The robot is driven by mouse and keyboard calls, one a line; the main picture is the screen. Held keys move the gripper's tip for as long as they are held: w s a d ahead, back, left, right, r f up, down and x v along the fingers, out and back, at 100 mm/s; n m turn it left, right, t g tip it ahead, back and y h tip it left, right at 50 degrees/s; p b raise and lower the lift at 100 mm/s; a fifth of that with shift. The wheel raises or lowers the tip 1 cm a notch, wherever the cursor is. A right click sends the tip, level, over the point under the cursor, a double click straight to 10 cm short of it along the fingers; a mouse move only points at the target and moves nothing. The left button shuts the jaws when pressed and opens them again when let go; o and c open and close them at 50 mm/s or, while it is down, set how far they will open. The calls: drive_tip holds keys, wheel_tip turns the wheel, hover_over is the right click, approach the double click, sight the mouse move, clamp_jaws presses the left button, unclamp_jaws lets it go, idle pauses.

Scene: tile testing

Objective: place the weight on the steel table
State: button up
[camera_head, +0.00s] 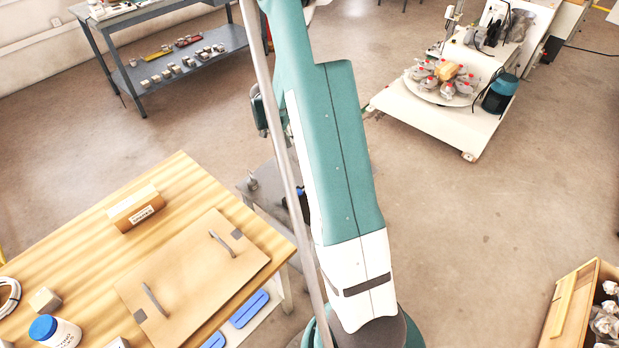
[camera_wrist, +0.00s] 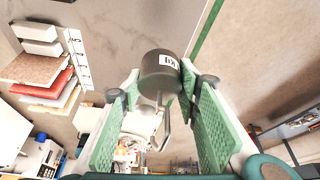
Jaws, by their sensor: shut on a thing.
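The weight (camera_wrist: 160,70) is a dark grey cylinder with a white label and a bent metal handle, seen in the wrist view. My gripper (camera_wrist: 158,92), with green ribbed pads, is shut on the weight, which sits between the fingertips. In the head view my arm hides the gripper and weight. A grey metal table (camera_head: 262,192) shows partly behind my arm, beside the wooden bench; most of its top is hidden. Another grey metal table (camera_head: 160,22) with a lower shelf stands at the top left. I cannot tell which is the steel table.
The wooden bench (camera_head: 85,225) at lower left holds a board (camera_head: 185,285) with two handles, a brown block (camera_head: 136,208) and a blue-lidded jar (camera_head: 55,330). A white cart (camera_head: 430,118) stands at upper right and a wooden crate (camera_head: 575,305) at lower right. Open floor lies between.

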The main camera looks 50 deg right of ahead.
drive_tip(key=shift+f, duration=0.1)
drive_tip(key=b, duration=0.1)
approach(290, 158)
drive_tip(key=shift+w+d+f, duration=0.1)
drive_tip(key=shift+d+f, duration=0.1)
drive_tip(key=shift+d, duration=0.3)
drive_tip(key=shift+w+d+f, duration=0.1)
drive_tip(key=shift+d+f, duration=0.1)
drive_tip(key=shift+d, duration=0.25)
drive_tip(key=shift+f, duration=0.1)
drive_tip(key=shift+f+b, duration=0.7)
drive_tip(key=shift+f, duration=1.05)
drive_tip(key=shift+f, duration=0.2)
drive_tip(key=o, duration=1.5)
drive_tip(key=shift+r, duration=0.15)
